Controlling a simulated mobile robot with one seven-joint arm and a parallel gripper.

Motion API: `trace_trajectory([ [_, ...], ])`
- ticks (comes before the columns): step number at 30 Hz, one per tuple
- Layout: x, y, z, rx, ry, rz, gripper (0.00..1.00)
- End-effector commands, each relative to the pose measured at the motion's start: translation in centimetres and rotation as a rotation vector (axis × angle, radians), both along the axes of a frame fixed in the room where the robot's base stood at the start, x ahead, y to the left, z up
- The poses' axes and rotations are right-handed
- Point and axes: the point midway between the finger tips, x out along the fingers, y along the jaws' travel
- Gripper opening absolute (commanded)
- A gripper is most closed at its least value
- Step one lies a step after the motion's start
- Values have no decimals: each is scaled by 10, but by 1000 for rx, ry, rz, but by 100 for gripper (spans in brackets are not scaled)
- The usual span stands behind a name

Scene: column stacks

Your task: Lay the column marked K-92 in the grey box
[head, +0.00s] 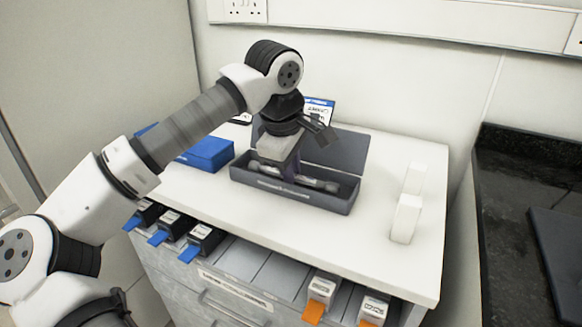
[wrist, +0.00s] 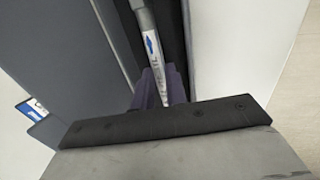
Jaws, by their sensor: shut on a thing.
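The grey box (head: 290,197) stands open on the white cabinet top, its lid (head: 338,148) raised at the back. A column, a slim grey tube with dark ends (head: 318,184), lies lengthwise inside the box or just above its floor; I cannot tell which. My gripper (head: 287,172) reaches down into the box and is shut on the column's middle.
A blue box (head: 206,153) stands left of the grey box. Two white blocks (head: 406,218) stand at the right. Black holders with blue tabs (head: 203,240) and white ones with orange tabs (head: 320,290) line the front. The cabinet top between box and white blocks is clear.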

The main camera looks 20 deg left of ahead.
Motion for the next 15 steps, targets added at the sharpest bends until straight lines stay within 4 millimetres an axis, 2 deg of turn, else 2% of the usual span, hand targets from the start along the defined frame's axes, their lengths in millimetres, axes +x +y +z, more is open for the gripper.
trace_trajectory([
  [3,0,0,1,0,-1,0,0],
  [4,0,0,1,0,-1,0,15],
  [9,0,0,0,0,-1,0,37],
  [15,0,0,-1,0,2,0,39],
])
